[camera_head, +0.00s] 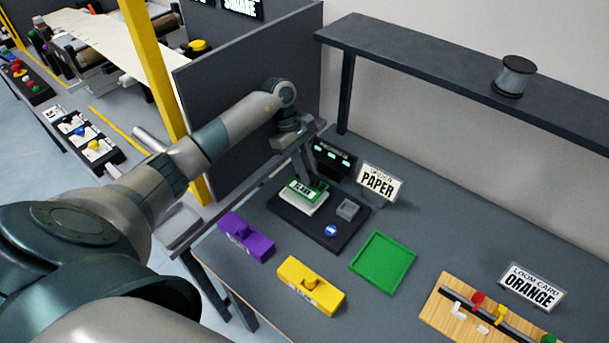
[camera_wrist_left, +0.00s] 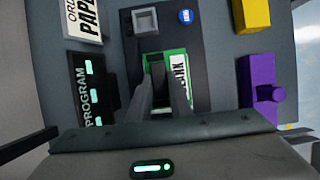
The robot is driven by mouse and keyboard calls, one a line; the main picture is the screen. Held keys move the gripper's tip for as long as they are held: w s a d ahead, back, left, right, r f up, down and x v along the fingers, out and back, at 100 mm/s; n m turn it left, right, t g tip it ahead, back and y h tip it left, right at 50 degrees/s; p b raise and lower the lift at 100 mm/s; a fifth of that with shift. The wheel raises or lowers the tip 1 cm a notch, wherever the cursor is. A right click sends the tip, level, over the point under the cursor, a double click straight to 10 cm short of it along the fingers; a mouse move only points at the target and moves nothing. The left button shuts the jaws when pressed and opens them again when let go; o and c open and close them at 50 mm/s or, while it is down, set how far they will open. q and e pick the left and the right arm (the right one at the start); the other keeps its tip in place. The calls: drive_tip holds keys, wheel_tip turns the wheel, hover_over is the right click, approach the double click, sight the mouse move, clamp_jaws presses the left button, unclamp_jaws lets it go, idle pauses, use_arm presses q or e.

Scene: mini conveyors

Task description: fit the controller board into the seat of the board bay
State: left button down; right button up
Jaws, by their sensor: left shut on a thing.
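The board bay is a dark base (camera_head: 290,222) on the table, also in the left wrist view (camera_wrist_left: 205,58). A pale raised block, which looks like its seat (camera_head: 312,208), is at its left part. The green controller board (camera_head: 291,193) with a white label is at the top of this block; it also shows in the left wrist view (camera_wrist_left: 144,58). My left gripper (camera_head: 317,187) is shut on the board from above, its fingers (camera_wrist_left: 169,92) covering part of it. I cannot tell whether the board is fully down in the seat. My right gripper is out of view.
The bay has a grey square socket (camera_head: 348,209) and a blue button (camera_head: 331,231). A program panel (camera_head: 334,160) and a PAPER sign (camera_head: 379,185) stand behind. Purple (camera_head: 246,238) and yellow (camera_head: 311,286) blocks and a green tray (camera_head: 383,262) lie in front and to the right.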

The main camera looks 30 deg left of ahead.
use_arm(q)
drive_tip(key=shift+a+f, duration=0.35)
drive_tip(key=shift+a, duration=0.2)
drive_tip(key=shift+d+f+p, duration=0.1)
drive_tip(key=shift+f+p, duration=0.5)
drive_tip(key=shift+p, duration=0.15)
wheel_tip(320, 180, down, 2)
drive_tip(key=shift+f+p, duration=0.25)
drive_tip(key=shift+p, duration=0.35)
drive_tip(key=shift+f, duration=0.1)
drive_tip(key=shift+f, duration=0.1)
